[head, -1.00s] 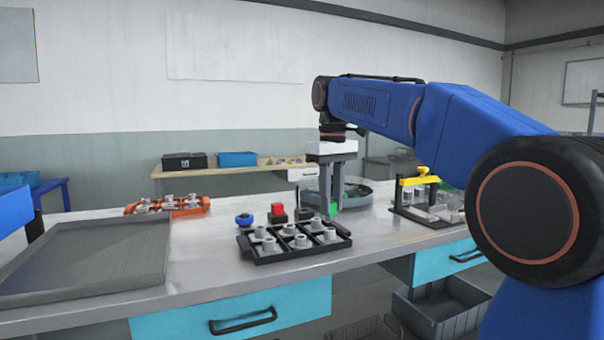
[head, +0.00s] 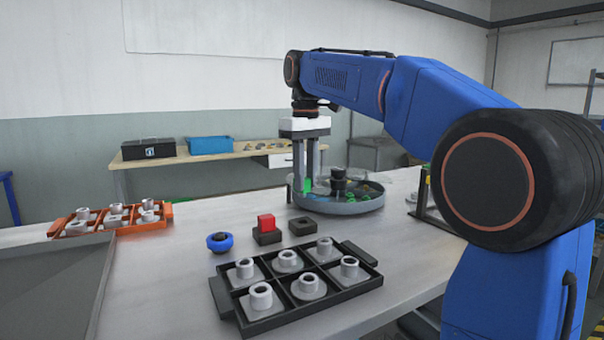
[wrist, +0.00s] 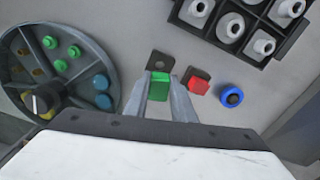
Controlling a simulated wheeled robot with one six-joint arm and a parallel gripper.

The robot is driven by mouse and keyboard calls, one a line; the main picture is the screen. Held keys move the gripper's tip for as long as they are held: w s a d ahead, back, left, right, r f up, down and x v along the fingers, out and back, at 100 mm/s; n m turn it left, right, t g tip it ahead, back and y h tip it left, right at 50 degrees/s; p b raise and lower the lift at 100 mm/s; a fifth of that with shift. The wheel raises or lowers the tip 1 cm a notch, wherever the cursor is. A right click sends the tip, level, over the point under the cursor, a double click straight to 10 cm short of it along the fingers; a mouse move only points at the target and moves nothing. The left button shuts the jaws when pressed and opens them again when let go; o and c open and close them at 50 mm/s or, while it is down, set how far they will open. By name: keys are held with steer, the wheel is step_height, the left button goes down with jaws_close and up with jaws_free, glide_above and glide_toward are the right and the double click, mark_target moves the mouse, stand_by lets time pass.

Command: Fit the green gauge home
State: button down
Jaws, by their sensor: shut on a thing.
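A small green gauge block (wrist: 159,86) is between the two fingers of my gripper (wrist: 171,100), which is shut on it; its green also shows in the head view (head: 307,186). A dark square holder (head: 303,227) with an empty opening stands on the bench; the wrist view shows this holder (wrist: 161,62) just beyond the green block, apart from it. A second dark holder (head: 267,237) beside it carries a red block (head: 266,222). Whether the green block clears the bench, and by how much, I cannot tell.
A black tray (head: 243,325) with several grey collared parts lies in front. A round dish (head: 345,208) with small coloured parts is close to my gripper. A blue round knob (head: 220,242) sits left of the red block. An orange tray (head: 75,232) stands at left.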

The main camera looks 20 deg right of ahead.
mark_target(305, 192)
steer(key=shift+s+f, duration=0.1)
steer(key=shift+f, duration=2.95)
steer(key=shift+f, duration=1.1)
stand_by(1.8)
steer(key=c, duration=1.4)
jaws_free()
step_height(305, 192, up, 17)
steer(key=shift+r, duration=0.2)
